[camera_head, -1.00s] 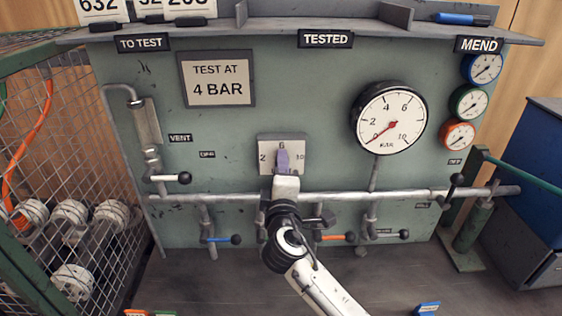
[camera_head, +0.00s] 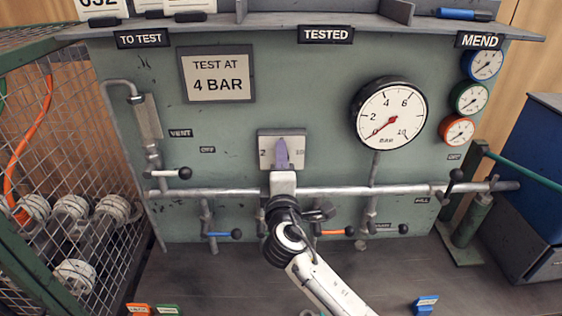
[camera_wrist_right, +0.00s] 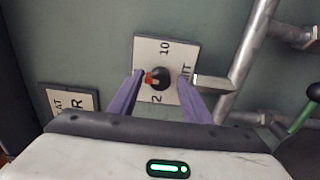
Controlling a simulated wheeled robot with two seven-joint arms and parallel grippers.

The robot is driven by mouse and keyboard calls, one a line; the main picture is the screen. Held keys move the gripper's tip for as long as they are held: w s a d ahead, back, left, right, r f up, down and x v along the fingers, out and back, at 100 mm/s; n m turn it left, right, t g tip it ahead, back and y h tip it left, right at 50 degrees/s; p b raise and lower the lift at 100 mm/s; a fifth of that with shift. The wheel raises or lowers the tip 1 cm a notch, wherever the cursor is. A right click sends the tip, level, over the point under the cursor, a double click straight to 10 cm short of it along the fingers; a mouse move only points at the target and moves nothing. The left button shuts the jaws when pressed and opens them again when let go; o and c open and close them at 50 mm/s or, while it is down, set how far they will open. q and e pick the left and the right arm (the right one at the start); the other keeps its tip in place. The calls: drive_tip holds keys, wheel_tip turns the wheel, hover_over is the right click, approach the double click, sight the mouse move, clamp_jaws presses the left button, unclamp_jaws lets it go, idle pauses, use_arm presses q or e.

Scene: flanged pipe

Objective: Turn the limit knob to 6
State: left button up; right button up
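The limit plate (camera_head: 298,150) is pale, on the green panel, with 2 at left and 10 at right. My right gripper (camera_head: 282,152) is in front of it in the head view and hides the knob and the 6. In the right wrist view, the black knob (camera_wrist_right: 161,79) sits between the two purple fingertips of my right gripper (camera_wrist_right: 161,77), which is open with small gaps at both sides. The knob's orange mark points left in that view, with 10 above and 2 below. The 6 is hidden there too. My left gripper is not in view.
A large gauge (camera_head: 390,116) reads near 0. A sign (camera_head: 217,75) says test at 4 bar. A horizontal pipe (camera_head: 340,190) runs below the limit plate, with blue (camera_head: 222,235) and orange (camera_head: 334,233) lever handles under it. A wire cage (camera_head: 75,170) stands at left.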

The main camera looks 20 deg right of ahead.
drive_tip(key=b+v, duration=0.1)
drive_tip(key=v, duration=0.9)
drive_tip(key=shift+s, duration=0.2)
idle(0.3)
